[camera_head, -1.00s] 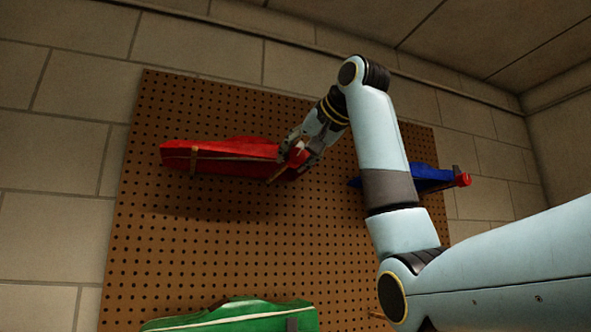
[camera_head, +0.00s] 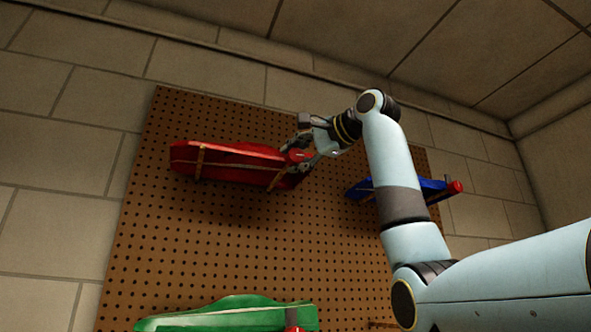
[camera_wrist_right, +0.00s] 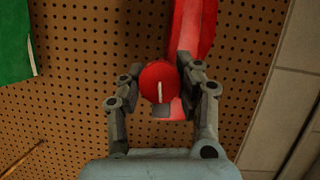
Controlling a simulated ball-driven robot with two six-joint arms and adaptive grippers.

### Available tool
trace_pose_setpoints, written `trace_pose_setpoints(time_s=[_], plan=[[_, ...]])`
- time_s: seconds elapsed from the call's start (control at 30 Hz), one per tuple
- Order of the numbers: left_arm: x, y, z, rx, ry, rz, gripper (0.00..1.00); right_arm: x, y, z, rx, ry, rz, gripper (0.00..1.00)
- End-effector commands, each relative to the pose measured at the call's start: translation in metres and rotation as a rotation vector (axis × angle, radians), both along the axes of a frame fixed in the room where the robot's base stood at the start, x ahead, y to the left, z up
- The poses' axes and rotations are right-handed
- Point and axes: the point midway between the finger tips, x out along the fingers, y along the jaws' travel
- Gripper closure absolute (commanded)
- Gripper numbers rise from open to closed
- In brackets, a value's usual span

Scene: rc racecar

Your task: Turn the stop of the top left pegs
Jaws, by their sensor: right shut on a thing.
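A long red car body (camera_head: 235,166) hangs on pegs at the top left of the brown pegboard. A round red stop (camera_wrist_right: 159,82) with a white line across its face sits at one end of it; the line stands nearly upright in the right wrist view. My right gripper (camera_head: 300,158) reaches in from the right at that end. In the right wrist view, its two fingers (camera_wrist_right: 160,76) stand on either side of the stop, closed on it. The red car body (camera_wrist_right: 196,35) runs up behind it there. My left gripper is not in view.
A blue car body (camera_head: 360,188) with a red stop (camera_head: 455,187) hangs to the right, partly behind my right arm. A green car body (camera_head: 235,315) hangs below, with a red stop (camera_head: 291,319). The pegboard (camera_head: 200,250) between red and green is clear.

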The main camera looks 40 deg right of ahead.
Motion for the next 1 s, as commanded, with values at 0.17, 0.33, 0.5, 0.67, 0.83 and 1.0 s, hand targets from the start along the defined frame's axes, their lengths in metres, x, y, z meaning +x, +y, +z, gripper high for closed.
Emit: trace_pose_setpoints(time_s=[0.17, 0.33, 0.5, 0.67, 0.83, 1.0], plan=[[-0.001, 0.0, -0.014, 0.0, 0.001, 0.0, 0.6, 0.0, 0.0, -0.004, 0.089, -0.019, 0.0, 0.99], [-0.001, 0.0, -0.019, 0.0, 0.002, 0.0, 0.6, 0.0, 0.0, -0.003, 0.142, -0.031, 0.0, 0.99], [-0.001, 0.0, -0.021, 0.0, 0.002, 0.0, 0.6, 0.0, 0.0, -0.002, 0.167, -0.036, 0.0, 0.99], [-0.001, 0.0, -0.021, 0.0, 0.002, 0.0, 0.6, 0.0, 0.0, -0.001, 0.172, -0.038, 0.0, 0.99], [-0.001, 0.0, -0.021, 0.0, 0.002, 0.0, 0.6, 0.0, 0.0, -0.001, 0.172, -0.038, 0.0, 0.99], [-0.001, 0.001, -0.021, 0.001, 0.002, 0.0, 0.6, 0.0, 0.0, -0.001, 0.171, -0.038, 0.0, 0.55]])
